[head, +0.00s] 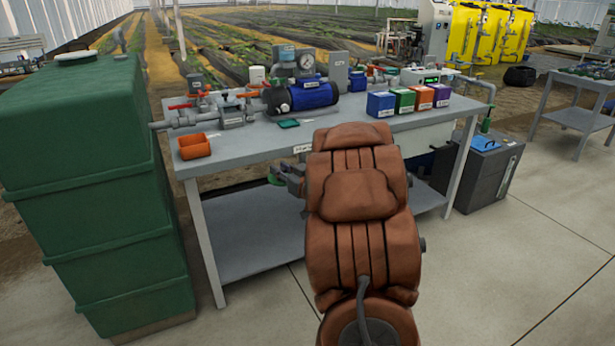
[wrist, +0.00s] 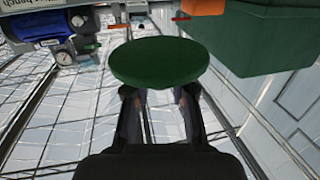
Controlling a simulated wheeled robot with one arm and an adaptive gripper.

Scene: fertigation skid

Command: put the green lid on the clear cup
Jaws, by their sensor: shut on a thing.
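The green lid (wrist: 160,62) is a round dark green disc at the tips of my gripper (wrist: 160,95) in the wrist view. The two fingers are shut on it, one on each side. In the head view my gripper (head: 284,178) is in front of the bench's front edge, below the top, with a small bit of the green lid (head: 275,178) showing at its left. My brown arm hides much of it. I cannot make out the clear cup in either view.
The grey bench (head: 250,143) carries an orange bin (head: 195,146), a blue pump (head: 305,95), a small dark green pad (head: 288,123) and several coloured boxes (head: 405,100). A large green tank (head: 90,170) stands left of the bench.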

